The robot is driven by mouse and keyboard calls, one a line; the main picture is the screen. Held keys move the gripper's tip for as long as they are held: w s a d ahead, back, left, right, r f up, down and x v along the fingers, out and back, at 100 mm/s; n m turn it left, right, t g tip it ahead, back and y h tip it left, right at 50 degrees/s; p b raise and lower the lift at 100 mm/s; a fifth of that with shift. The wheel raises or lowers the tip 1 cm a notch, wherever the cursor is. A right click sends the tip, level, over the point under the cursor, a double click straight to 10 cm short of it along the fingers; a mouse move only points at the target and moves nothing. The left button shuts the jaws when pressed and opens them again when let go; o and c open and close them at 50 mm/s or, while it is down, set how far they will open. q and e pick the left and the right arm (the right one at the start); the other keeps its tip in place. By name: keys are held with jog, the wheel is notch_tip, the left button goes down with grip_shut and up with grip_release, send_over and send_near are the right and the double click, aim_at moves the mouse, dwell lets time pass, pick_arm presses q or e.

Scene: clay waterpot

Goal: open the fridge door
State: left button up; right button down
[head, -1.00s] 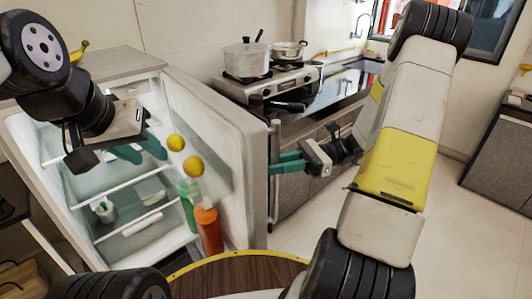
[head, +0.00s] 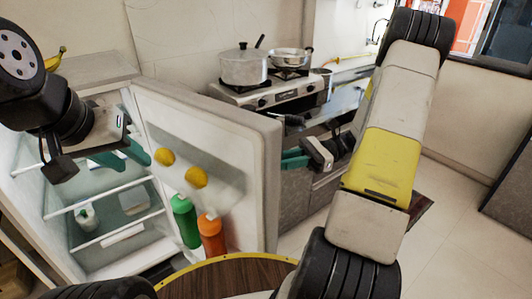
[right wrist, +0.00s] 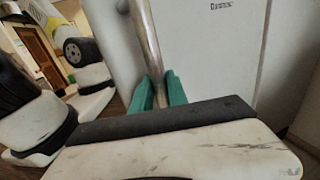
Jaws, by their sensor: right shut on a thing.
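The fridge door (head: 255,165) stands open, swung out toward the right, with two yellow fruits, a green bottle (head: 186,222) and an orange bottle (head: 211,236) on its inner side. The fridge (head: 95,215) shows its shelves at left. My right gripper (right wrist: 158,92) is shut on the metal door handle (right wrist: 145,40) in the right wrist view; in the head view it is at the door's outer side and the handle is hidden. My left gripper (head: 135,155) is in front of the fridge opening, near the door's inner face; its fingers are partly hidden by its wrist.
A stove (head: 268,92) with a pot (head: 244,66) and a pan stands behind the door. Bananas (head: 54,60) lie on the fridge top. A round wooden surface (head: 225,275) with a yellow rim is close in front. Free floor lies to the right.

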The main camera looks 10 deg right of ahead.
jog(key=shift+w+d, duration=0.1)
jog(key=shift+w, duration=0.3)
jog(key=c, duration=1.3)
grip_release()
jog(key=shift+w, duration=0.1)
jog(key=d, duration=0.7)
jog(key=shift+w+d, duration=0.35)
